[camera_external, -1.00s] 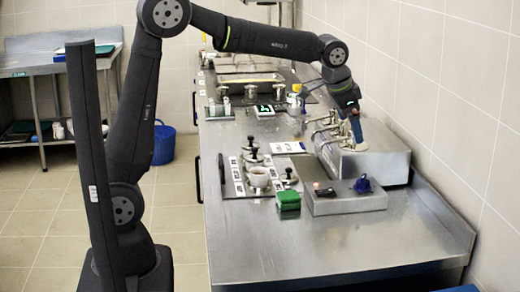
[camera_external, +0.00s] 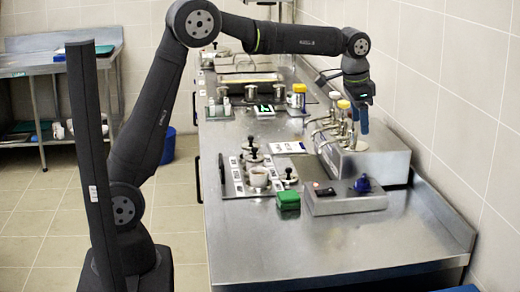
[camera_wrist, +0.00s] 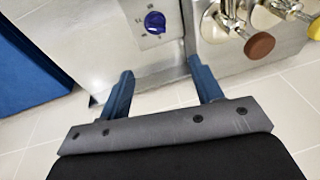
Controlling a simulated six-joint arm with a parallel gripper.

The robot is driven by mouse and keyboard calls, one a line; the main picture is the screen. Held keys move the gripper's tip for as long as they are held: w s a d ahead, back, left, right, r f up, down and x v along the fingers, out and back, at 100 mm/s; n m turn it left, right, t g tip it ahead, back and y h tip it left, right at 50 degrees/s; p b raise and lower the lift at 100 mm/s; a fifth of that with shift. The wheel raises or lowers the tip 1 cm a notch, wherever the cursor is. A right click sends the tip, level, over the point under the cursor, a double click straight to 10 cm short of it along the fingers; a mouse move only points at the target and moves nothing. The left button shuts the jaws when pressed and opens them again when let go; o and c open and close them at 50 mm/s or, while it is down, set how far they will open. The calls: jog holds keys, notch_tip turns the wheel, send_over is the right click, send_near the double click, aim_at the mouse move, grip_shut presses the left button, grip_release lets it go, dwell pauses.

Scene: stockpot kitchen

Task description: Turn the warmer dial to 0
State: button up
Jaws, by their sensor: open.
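The warmer dial is a dark blue knob (camera_external: 363,184) on the top of a low grey metal box (camera_external: 345,203) at the right of the counter. In the wrist view the dial (camera_wrist: 155,22) is near the top, with small dark scale marks beside it; its exact setting is too small to read. My gripper (camera_external: 362,128) points down over the tap box, behind and above the dial, apart from it. In the wrist view my blue fingers (camera_wrist: 161,67) are spread with nothing between them, and the dial is beyond their tips.
A steel box with several taps (camera_external: 375,160) stands just behind the dial's box, beside the tiled wall. A brown tap knob (camera_wrist: 259,45) shows in the wrist view. The front counter is clear.

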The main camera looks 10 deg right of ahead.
aim_at(364, 176)
jog(key=d+f, duration=0.1)
jog(key=f, duration=0.5)
jog(key=w+d+f+g+y, duration=0.1)
jog(key=f, duration=0.5)
jog(key=d+f+m+y, duration=0.1)
jog(key=f, duration=0.5)
jog(key=shift+w, duration=0.4)
jog(key=c, duration=1)
